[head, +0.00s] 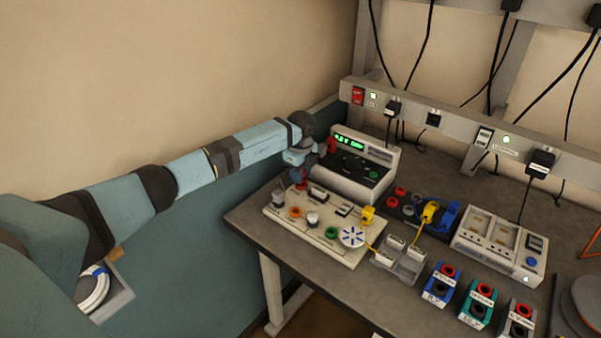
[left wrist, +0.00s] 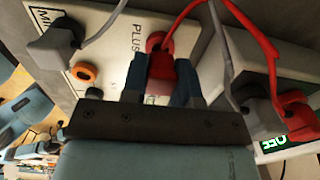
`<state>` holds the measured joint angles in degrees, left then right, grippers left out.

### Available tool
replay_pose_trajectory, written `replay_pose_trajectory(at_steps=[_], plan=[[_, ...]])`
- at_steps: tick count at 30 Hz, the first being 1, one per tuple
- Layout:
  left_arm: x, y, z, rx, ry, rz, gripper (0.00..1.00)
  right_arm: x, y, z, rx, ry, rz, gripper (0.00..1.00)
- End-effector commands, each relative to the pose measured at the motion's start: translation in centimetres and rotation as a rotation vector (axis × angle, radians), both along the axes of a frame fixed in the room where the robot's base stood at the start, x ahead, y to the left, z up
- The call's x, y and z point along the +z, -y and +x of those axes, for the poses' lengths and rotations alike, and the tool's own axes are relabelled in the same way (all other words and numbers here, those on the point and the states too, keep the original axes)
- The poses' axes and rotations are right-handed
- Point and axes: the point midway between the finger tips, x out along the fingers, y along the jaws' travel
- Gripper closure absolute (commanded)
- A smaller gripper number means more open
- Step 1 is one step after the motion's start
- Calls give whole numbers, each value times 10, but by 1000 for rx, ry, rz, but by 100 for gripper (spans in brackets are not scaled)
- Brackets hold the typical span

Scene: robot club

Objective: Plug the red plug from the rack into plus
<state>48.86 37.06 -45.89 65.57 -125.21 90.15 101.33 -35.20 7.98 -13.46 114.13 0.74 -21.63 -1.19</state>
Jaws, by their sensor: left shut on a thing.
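The red plug (left wrist: 161,72) is between the blue fingers of my left gripper (left wrist: 160,90), which is shut on it. In the left wrist view it is at the red plus socket (left wrist: 155,40), beside the PLUS label on the white board (left wrist: 105,20). I cannot tell how deep it sits. In the head view my left gripper (head: 301,178) is at the back left corner of the board (head: 335,250), and the socket is largely hidden. A red cable rises from the plug area. My right gripper is not in view.
A grey plug (left wrist: 55,45) and an orange socket (left wrist: 85,72) are near the gripper. The power supply (head: 355,190), with a green display, stands behind the board. A yellow plug (head: 367,215) is at the board's right edge. A grey holder (head: 398,262) stands to the right.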

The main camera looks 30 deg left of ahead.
Motion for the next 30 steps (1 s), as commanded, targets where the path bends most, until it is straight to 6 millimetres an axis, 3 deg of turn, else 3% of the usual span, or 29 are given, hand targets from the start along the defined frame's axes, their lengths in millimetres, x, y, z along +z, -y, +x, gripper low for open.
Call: replay_pose_trajectory(at_steps=[30], plan=[[-2,0,0,0,0,0,93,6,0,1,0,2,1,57]])
